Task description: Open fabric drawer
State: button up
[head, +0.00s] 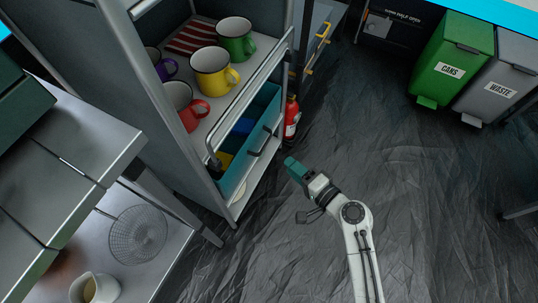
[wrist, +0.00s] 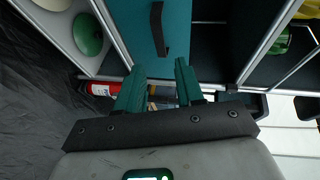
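The teal fabric drawer (head: 232,178) sits in the lower part of the grey shelf unit, with blue and yellow things visible inside its open top. Its black handle (head: 264,143) is on the front. In the wrist view the drawer front (wrist: 178,30) and dark handle (wrist: 158,30) lie just ahead of the fingertips. My gripper (head: 292,163) is in front of the shelf, to the right of the drawer and apart from the handle. In the wrist view my gripper (wrist: 160,66) has its two teal fingers spread, with nothing between them.
Several enamel mugs (head: 214,72) stand on the shelf above, behind a metal rail. A red extinguisher (head: 292,117) stands beside the shelf unit. A metal table (head: 75,130) is at the left. Green and grey bins (head: 454,60) stand at the far right. The dark floor is clear on the right.

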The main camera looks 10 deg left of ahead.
jog(key=b+x, duration=0.3)
jog(key=x, duration=0.8)
jog(key=shift+w+f, duration=0.2)
jog(key=shift+c, duration=0.5)
grip_shut()
